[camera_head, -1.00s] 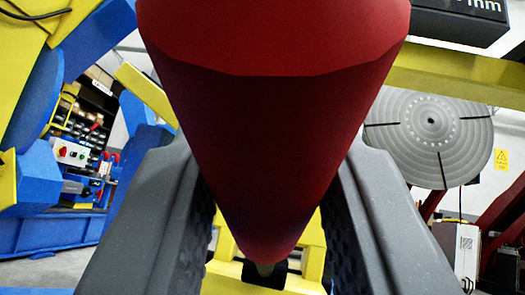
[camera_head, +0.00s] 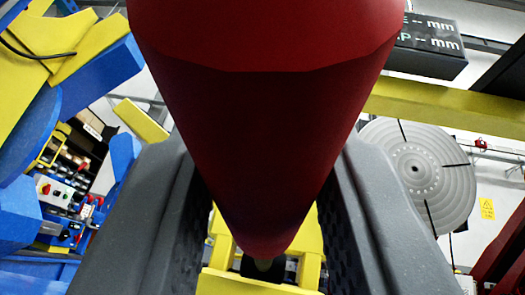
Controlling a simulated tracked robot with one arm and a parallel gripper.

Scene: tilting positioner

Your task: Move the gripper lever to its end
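A large red tapered handle (camera_head: 262,130), the lever's grip as far as I can tell, fills the middle of the view.
Yellow structure (camera_head: 225,282) lies beyond the handle's tip. A round grey plate (camera_head: 415,175) stands at the right below a yellow beam (camera_head: 440,108). A black display box (camera_head: 430,45) is at the upper right. Blue and yellow machinery (camera_head: 95,70) fills the left.

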